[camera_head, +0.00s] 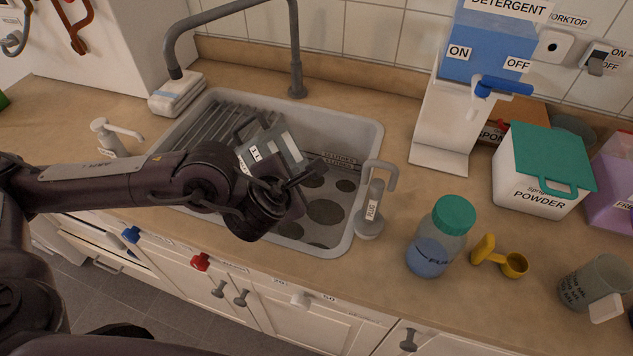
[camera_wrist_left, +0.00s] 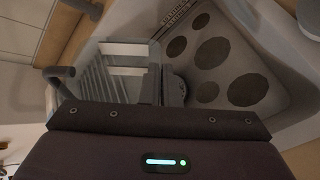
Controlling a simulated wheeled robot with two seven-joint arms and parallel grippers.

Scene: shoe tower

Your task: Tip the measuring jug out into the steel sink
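The measuring jug (camera_head: 282,146), a grey see-through vessel marked 1 L, is tilted over the left part of the steel sink (camera_head: 366,135), its handle toward the upper left. My left gripper (camera_head: 296,184) is at its near side and overlaps its lower edge in the head view. The fingers are dark and partly lost against the jug, so I cannot tell whether they close on it. In the left wrist view the sink floor with dark round spots (camera_wrist_left: 218,52) lies ahead. Whatever the jug holds is not visible. My right gripper is out of view.
A tap (camera_head: 296,60) arches behind the sink. A small pump (camera_head: 370,212) stands at the sink's right rim, another (camera_head: 112,137) at its left. A bottle with a green cap (camera_head: 440,238), a yellow scoop (camera_head: 500,257) and a grey mug (camera_head: 592,280) stand to the right.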

